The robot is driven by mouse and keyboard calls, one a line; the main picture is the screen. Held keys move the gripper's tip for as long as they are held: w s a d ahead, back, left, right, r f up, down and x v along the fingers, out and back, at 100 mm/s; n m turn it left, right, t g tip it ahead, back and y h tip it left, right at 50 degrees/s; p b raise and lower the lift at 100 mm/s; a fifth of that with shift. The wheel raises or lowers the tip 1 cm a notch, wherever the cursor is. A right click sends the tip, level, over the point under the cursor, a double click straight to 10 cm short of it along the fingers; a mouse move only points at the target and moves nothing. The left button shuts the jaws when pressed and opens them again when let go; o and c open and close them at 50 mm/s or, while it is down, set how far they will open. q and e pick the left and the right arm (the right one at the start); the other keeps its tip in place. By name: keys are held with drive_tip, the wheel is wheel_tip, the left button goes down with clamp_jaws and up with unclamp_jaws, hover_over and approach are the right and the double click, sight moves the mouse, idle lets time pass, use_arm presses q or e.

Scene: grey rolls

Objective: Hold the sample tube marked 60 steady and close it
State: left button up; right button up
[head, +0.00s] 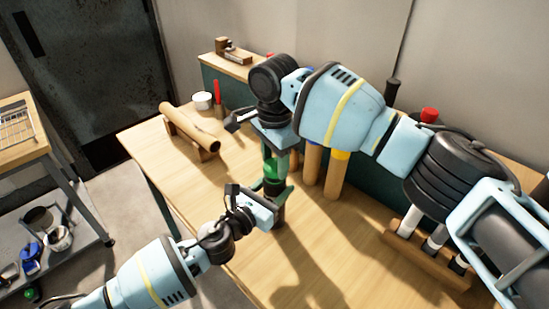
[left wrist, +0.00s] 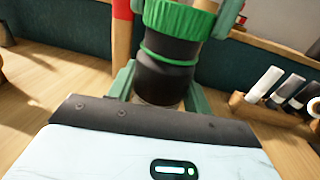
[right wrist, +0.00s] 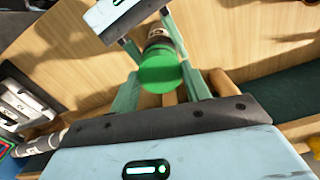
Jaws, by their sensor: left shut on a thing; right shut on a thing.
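The sample tube (left wrist: 165,80) is dark with a green ring and stands upright above the bench. My left gripper (head: 277,197) is shut around its lower body. The green ridged cap (left wrist: 180,18) sits directly over the tube's top, in line with it; I cannot tell whether it is fully seated. My right gripper (head: 272,163) comes from above and is shut on the cap, whose round top (right wrist: 160,72) faces the right wrist camera. A pale label (right wrist: 156,33) shows on the tube there, but its marking is too small to read.
Tall tan rolls (head: 335,175) stand just behind the grippers. A brown roll (head: 188,125) lies on a stand at the left. A wooden rack (head: 425,250) with several white and dark tubes is at the right. The bench front (head: 330,265) is clear.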

drive_tip(key=shift+f, duration=0.45)
drive_tip(key=m, duration=0.3)
drive_tip(key=shift+f+m, duration=0.1)
drive_tip(key=shift+m, duration=0.3)
drive_tip(key=m, duration=1)
drive_tip(key=o, duration=0.9)
drive_tip(key=shift+o, duration=0.2)
